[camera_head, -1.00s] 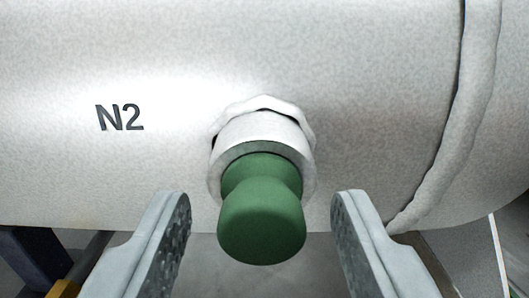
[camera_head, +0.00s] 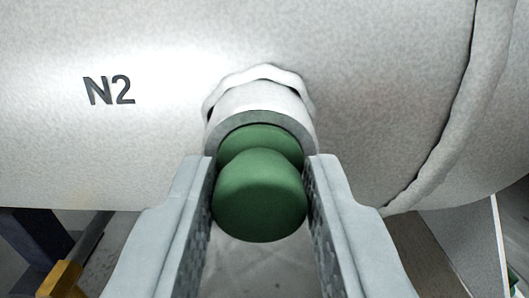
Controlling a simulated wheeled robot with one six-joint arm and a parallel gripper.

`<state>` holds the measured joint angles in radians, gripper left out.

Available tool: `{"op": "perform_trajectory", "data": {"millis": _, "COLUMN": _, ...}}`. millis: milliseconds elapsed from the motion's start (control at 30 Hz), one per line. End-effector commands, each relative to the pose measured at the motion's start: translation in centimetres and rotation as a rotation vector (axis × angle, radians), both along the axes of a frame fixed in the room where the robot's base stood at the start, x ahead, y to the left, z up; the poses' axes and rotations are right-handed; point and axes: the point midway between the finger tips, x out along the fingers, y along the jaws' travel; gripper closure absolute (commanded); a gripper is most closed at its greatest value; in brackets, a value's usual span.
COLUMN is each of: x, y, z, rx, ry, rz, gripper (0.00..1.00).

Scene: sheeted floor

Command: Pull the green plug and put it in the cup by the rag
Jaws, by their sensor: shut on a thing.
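The green plug (camera_head: 260,196) sits in the grey metal nozzle (camera_head: 262,101) on the side of the pale tank (camera_head: 400,95). Its rounded knob faces me and its inner end is hidden inside the nozzle. My gripper (camera_head: 262,185) is shut on the knob, with one finger against its left side and one against its right. The cup and the rag are not in view.
The tank carries the dark lettering "N2" (camera_head: 109,90) left of the nozzle and a raised weld seam (camera_head: 455,115) at right. A dark support and a yellow piece (camera_head: 62,279) show at lower left. Floor shows below the tank.

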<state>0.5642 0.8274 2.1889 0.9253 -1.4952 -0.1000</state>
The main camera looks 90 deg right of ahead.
Motion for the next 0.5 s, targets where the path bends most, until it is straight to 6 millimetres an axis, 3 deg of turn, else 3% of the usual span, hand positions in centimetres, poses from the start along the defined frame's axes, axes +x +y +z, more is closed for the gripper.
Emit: {"op": "perform_trajectory", "data": {"millis": 500, "x": 0.0, "y": 1.1, "z": 0.0, "rx": 0.000, "ry": -0.001, "rz": 0.002, "gripper": 1.00}}
